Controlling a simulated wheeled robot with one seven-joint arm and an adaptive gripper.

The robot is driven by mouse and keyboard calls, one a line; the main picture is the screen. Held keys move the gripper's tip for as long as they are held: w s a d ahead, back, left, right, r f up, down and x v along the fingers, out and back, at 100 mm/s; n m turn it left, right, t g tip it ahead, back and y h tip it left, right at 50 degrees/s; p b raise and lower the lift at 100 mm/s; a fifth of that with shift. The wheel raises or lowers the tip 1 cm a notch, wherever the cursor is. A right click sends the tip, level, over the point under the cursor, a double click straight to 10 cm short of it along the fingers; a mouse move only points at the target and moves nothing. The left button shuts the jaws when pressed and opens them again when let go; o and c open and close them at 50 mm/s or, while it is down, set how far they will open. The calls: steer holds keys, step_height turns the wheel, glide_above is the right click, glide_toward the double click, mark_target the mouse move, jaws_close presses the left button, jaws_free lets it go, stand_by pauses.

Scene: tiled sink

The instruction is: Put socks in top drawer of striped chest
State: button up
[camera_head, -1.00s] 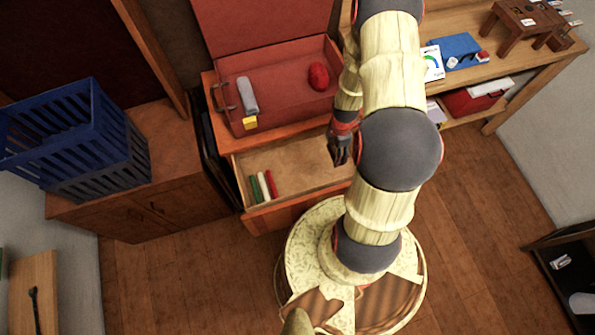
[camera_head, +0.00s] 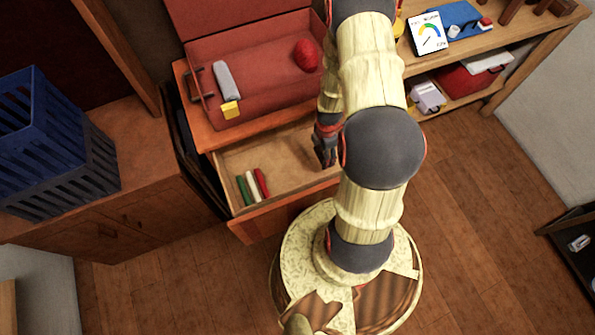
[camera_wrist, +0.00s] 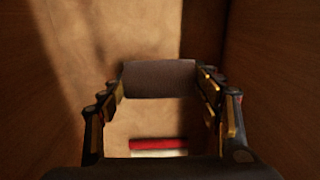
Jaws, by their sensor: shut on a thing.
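My gripper (camera_head: 324,150) is over the right part of the open wooden drawer (camera_head: 283,205). In the wrist view it points down into the drawer, and a dark grey roll (camera_wrist: 158,78), perhaps a rolled sock, lies across between its fingers (camera_wrist: 160,92). The roll is not clear in the head view. In the drawer's left part lie a green roll (camera_head: 243,190), a white roll (camera_head: 252,186) and a red roll (camera_head: 262,183), side by side. The red roll (camera_wrist: 157,144) and white roll (camera_wrist: 158,154) also show in the wrist view. No stripes are clear on the chest.
An open red case (camera_head: 262,55) on the chest above the drawer holds a grey cylinder (camera_head: 227,80), a yellow block (camera_head: 230,109) and a red ball (camera_head: 306,55). A blue crate (camera_head: 55,150) stands left, a wooden bench (camera_head: 545,30) right. The drawer's middle floor is bare.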

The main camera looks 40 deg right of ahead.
mark_target(320, 169)
step_height(320, 169, down, 10)
steer(key=b, duration=0.3)
steer(key=shift+b, duration=0.4)
steer(key=shift+f, duration=0.1)
steer(key=shift+f, duration=0.15)
steer(key=o, duration=1)
steer(key=shift+o, duration=0.7)
steer(key=shift+r, duration=0.2)
step_height(320, 169, up, 12)
steer(key=p, duration=0.4)
steer(key=shift+p, duration=0.4)
